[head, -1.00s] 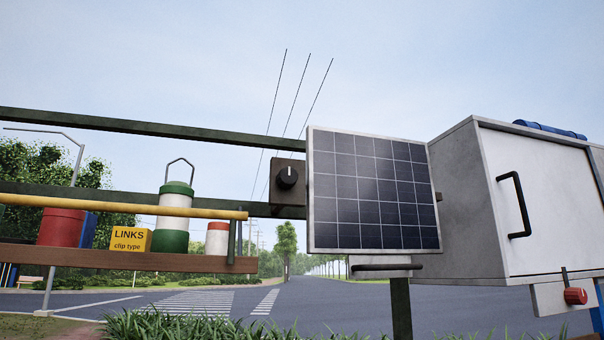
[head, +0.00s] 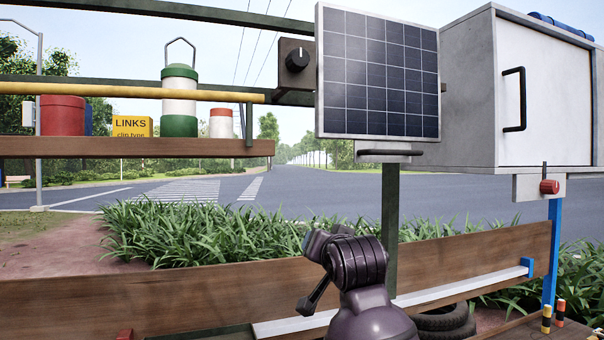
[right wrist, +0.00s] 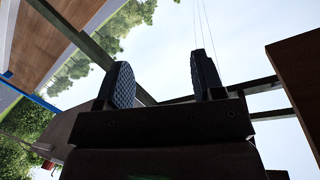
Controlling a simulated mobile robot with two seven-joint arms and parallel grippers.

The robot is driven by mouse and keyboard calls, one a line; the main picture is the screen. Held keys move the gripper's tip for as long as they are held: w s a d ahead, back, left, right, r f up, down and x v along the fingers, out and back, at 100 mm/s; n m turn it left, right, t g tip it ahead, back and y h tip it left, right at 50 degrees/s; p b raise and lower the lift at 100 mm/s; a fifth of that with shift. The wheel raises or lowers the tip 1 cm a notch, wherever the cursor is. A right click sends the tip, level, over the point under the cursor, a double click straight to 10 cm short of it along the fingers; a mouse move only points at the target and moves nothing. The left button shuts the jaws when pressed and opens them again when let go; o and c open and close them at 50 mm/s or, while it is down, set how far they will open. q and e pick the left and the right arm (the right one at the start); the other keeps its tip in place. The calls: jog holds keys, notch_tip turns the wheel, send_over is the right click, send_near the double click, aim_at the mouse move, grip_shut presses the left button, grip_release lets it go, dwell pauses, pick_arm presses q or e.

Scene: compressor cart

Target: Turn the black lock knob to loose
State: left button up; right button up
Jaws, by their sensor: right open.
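The black lock knob (head: 297,59) is a round knob with a pale mark on a dark square plate, just left of the solar panel (head: 378,75). The mark points roughly upward. My right gripper (head: 310,272) is at the lower middle of the head view, well below the knob and apart from it. In the right wrist view its two ridged fingers (right wrist: 163,78) stand apart with nothing between them. I cannot make out the knob in that view. My left gripper is not in view.
A shelf (head: 130,147) with several containers is left of the knob, behind a yellow rail (head: 150,93). A grey cabinet (head: 465,90) stands right of the panel. A handle (head: 390,153) is under the panel. A wooden beam (head: 80,295) crosses below. Open air lies between gripper and knob.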

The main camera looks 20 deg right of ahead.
jog(key=s+a+r+m+t, duration=0.1)
jog(key=s+a+r, duration=0.15)
jog(key=r, duration=0.65)
jog(key=s+a+r+m, duration=0.1)
jog(key=s+r+m, duration=0.15)
jog(key=r, duration=0.65)
jog(key=m+t+y+p, duration=0.1)
jog(key=y, duration=0.1)
send_near(301, 57)
jog(key=w+p, duration=0.4)
jog(key=w, duration=0.5)
jog(key=shift+w+a, duration=0.1)
jog(key=shift+w, duration=0.15)
jog(key=shift+c, duration=0.4)
jog(key=c, duration=0.8)
jog(key=shift+c, duration=0.2)
